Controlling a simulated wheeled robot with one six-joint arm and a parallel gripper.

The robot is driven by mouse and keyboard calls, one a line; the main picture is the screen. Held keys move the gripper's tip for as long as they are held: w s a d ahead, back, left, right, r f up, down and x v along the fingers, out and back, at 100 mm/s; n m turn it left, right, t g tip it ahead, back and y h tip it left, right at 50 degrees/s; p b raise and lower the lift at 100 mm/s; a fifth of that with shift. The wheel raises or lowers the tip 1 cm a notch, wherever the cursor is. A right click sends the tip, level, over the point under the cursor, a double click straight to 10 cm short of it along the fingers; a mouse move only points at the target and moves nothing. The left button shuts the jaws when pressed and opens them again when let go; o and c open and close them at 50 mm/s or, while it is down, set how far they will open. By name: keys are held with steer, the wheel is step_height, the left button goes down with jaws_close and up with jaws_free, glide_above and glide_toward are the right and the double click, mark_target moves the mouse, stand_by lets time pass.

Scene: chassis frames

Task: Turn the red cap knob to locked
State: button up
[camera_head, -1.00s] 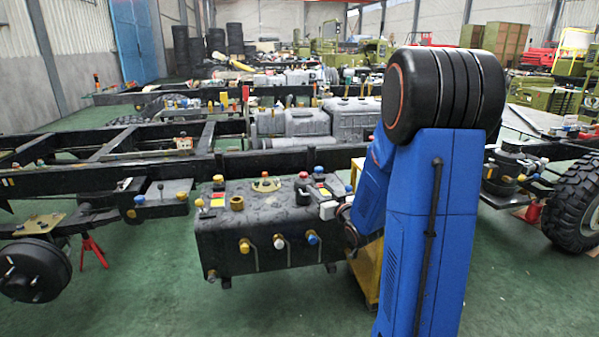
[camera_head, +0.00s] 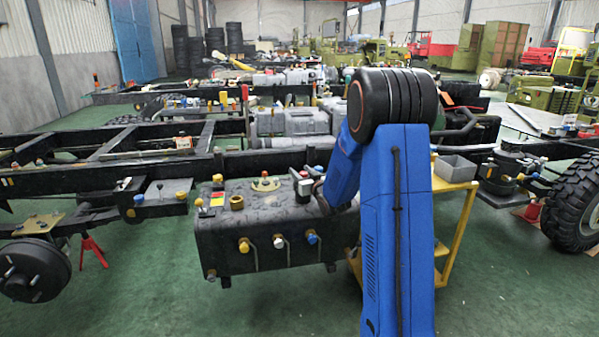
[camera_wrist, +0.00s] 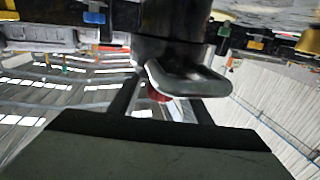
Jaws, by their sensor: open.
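In the wrist view a small red part (camera_wrist: 158,93) shows between my gripper's (camera_wrist: 161,103) two dark fingers, partly hidden behind a metal loop handle on a dark round body (camera_wrist: 182,76). It may be the red cap knob; I cannot tell its lock position. The fingers are apart, and I cannot tell whether they touch anything. In the head view my wrist reaches the right end of the black tank's (camera_head: 225,240) top and hides part of it. A small red-topped fitting (camera_head: 304,175) shows just left of my wrist.
Yellow and blue caps and valves (camera_head: 244,245) line the tank's front and top. A yellow trolley (camera_head: 455,188) with a grey bin (camera_head: 456,168) stands right of my arm. Chassis rails run behind the tank. The green floor in front is free.

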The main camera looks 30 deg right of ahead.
steer(key=shift+w, duration=0.75)
steer(key=shift+c, duration=0.2)
steer(key=c, duration=1)
